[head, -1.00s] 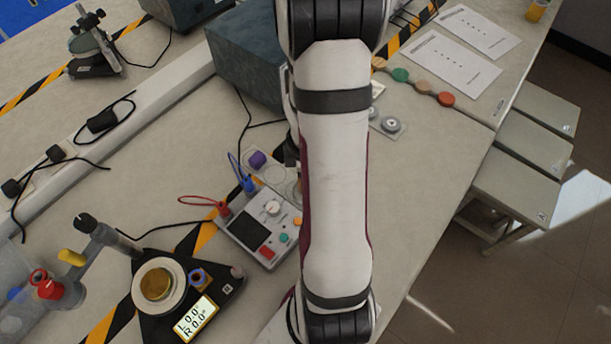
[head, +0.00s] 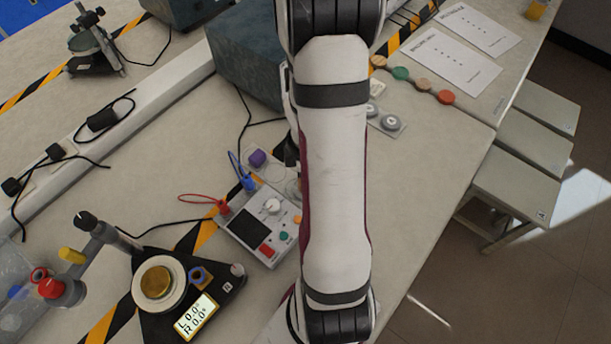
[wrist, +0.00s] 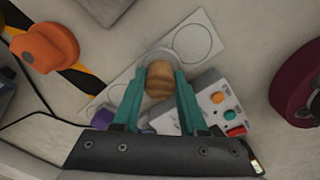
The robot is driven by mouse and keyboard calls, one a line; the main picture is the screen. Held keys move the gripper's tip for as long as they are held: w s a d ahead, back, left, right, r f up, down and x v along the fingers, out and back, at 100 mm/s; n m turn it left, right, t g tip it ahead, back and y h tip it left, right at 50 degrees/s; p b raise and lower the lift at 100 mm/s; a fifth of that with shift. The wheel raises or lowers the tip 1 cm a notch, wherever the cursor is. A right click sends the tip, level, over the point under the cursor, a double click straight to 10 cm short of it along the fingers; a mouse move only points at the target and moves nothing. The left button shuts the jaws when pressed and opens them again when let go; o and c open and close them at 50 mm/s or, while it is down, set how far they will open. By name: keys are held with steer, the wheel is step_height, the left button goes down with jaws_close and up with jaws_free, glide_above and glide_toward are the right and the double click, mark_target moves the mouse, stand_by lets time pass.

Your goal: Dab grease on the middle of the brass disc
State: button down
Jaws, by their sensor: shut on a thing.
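The brass disc (head: 156,282) lies flat on a pale round plate on a black stand at the lower left of the head view. I cannot make out any grease on it. My gripper (wrist: 160,78) shows in the wrist view, its two teal fingers shut on a brown wooden piece (wrist: 159,82). The wooden piece is over or in a clear round dish on a pale card with ring outlines. Its lower end is hidden, and I cannot tell whether it touches the dish. In the head view my own arm hides the gripper.
A grey control box (head: 262,222) with red and blue leads stands between the disc and my arm. A purple knob (head: 257,159) is behind it. A grey tube (head: 115,238) rises beside the black stand. Coloured discs (head: 400,74) lie at the far right.

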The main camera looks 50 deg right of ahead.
stand_by(0.4)
steer(key=shift+r, duration=3.45)
steer(key=w+a+r+m, duration=0.4)
steer(key=w+a+r, duration=0.35)
steer(key=w, duration=0.25)
steer(key=w+a+r+m, duration=0.4)
steer(key=a+r+m, duration=0.1)
steer(key=a+r, duration=0.5)
steer(key=a, duration=0.2)
steer(key=shift+a+r, duration=0.3)
steer(key=shift+a, duration=0.1)
